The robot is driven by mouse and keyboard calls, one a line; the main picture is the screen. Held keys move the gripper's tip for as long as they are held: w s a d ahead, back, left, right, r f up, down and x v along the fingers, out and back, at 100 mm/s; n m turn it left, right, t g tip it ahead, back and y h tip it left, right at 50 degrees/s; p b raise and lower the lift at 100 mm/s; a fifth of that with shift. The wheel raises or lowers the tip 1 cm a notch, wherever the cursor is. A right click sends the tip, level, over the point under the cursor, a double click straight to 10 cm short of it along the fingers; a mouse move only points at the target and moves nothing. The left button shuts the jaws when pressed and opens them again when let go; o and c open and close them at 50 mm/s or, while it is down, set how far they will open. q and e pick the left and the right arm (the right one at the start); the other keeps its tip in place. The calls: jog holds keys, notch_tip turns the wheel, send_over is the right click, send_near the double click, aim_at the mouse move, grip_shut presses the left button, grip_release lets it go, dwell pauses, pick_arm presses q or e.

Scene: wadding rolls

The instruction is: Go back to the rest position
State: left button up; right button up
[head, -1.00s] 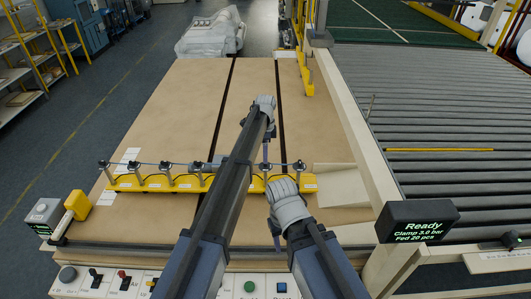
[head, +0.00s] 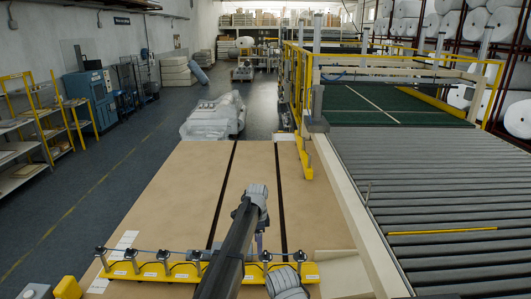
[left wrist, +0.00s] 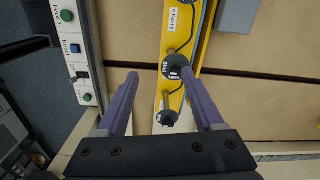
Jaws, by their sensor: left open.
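My left gripper (head: 260,241) hangs over the brown table (head: 180,200), pointing down, seen small behind my dark arm in the head view. In the left wrist view its two purple fingers (left wrist: 163,85) are spread apart with nothing held between them. A yellow bar (left wrist: 172,82) with black knobs lies below and between the fingers in that view. In the head view the yellow bar (head: 150,271) runs across the near part of the table. My right arm's grey wrist shows at the bottom edge of the head view, right of the left arm; its fingers are out of frame.
A roller conveyor (head: 430,190) lies right of the table behind a pale side rail (head: 350,205). Wrapped bundles (head: 213,117) stand beyond the table. The floor (head: 100,185) at left is open, with yellow shelves (head: 50,125) beyond. A button panel (left wrist: 72,45) shows in the left wrist view.

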pick_arm(q)
jog(key=s+a+n, duration=0.5)
jog(key=s, duration=0.5)
jog(key=s+a+n, duration=0.4)
jog(key=s+n, duration=0.1)
jog(key=s, duration=0.5)
jog(key=s+a+n, duration=0.5)
jog(key=s, duration=0.5)
jog(key=s+d+f+m+b, duration=0.1)
jog(key=s+d+f+b, duration=0.1)
jog(key=f+b, duration=0.5)
jog(key=s+d+f+m+b, duration=0.1)
jog(key=s+d+f+b, duration=0.1)
jog(key=d+f+b, duration=0.3)
jog(key=s+d+f+y+b, duration=0.1)
jog(key=s+d+f+b, duration=0.1)
jog(key=f+b, duration=0.7)
jog(key=shift+d+f+m+b, duration=0.3)
jog(key=shift+d+m+b, duration=0.15)
jog(key=shift+d, duration=0.35)
jog(key=shift+s, duration=0.1)
jog(key=shift+c, duration=0.4)
